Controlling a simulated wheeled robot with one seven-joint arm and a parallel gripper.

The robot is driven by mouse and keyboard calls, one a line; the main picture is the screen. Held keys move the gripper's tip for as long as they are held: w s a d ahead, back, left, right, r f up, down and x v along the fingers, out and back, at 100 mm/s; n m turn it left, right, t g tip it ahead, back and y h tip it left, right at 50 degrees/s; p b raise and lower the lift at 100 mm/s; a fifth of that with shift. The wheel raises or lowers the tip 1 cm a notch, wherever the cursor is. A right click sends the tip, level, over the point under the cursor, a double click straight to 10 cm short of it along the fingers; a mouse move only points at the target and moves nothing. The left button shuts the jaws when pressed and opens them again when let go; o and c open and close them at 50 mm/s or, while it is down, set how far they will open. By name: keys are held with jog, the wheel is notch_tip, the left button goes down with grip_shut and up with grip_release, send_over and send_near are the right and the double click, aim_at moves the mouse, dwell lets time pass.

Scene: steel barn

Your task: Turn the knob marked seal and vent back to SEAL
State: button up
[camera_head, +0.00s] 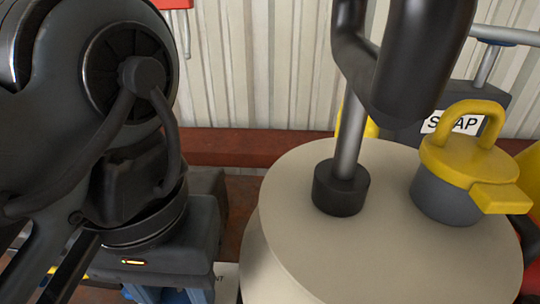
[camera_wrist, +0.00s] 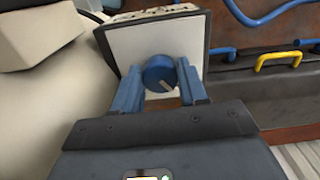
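The round blue knob (camera_wrist: 160,75) is on a white panel (camera_wrist: 150,41) with a dark frame in the wrist view. A pale mark on the knob points to the lower right. The two blue fingers of my gripper (camera_wrist: 160,86) stand apart, one on each side of the knob. They look close to its sides, but contact is not clear. No SEAL or VENT wording is readable there. In the head view my gripper (camera_head: 165,294) is at the lower left, cut off by the bottom edge.
A cream drum (camera_head: 320,265) with a dark-collared post stands right of my gripper. On it is a grey canister with a yellow lid (camera_head: 468,155). Behind is a box labelled "SOAP". The wrist view shows a yellow handle (camera_wrist: 278,60) and blue pipe (camera_wrist: 265,22) on the right.

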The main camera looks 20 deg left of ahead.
aim_at(179, 294)
jog(key=o, duration=0.4)
jog(key=shift+r, duration=0.1)
jog(key=shift+r+b, duration=0.3)
jog(key=shift+r, duration=3.5)
